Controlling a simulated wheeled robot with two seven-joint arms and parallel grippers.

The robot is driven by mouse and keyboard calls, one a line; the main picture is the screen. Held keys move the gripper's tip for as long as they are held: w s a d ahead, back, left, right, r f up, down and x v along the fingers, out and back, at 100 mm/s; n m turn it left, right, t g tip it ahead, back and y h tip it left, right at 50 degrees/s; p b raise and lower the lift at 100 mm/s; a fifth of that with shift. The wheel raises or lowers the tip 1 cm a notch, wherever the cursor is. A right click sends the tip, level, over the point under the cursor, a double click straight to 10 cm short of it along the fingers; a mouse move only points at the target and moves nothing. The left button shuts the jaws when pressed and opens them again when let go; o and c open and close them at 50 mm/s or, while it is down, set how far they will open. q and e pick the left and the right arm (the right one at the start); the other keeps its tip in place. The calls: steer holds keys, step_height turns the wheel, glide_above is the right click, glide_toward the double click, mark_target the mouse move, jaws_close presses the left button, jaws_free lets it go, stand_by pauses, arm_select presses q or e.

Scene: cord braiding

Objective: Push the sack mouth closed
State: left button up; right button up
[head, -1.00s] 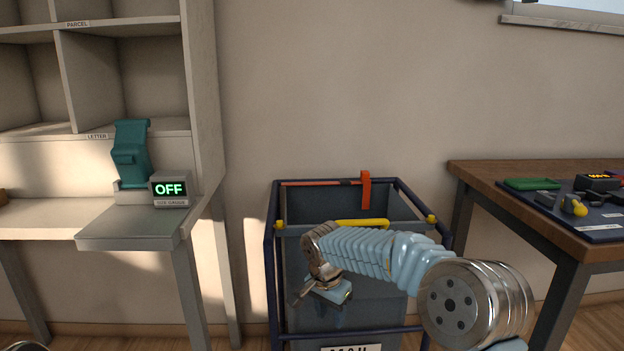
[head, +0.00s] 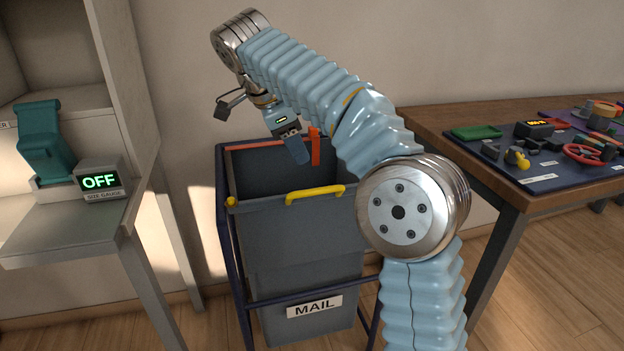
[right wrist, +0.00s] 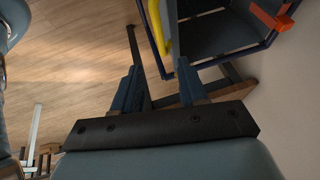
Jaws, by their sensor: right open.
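The grey-blue mail sack (head: 300,235) hangs in a dark blue frame, with a MAIL label on its front. Its mouth is open, and the dark inside shows. A yellow handle (head: 315,193) is on the front edge and an orange-red bar with an upright tab (head: 315,150) is along the back edge. My right gripper (head: 294,150) is above the mouth in the head view, fingers apart and empty. In the right wrist view, its fingers (right wrist: 160,88) are apart, with the yellow handle (right wrist: 160,27) and orange tab (right wrist: 272,16) beyond them. My left gripper is out of view.
A shelf unit with a size gauge (head: 101,181) reading OFF and a teal device (head: 45,140) stands at the left. The wall is close behind the sack.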

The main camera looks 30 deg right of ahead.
mark_target(318, 189)
steer(key=b+x, duration=0.2)
steer(key=x, duration=1)
steer(key=shift+f, duration=0.15)
jaws_close()
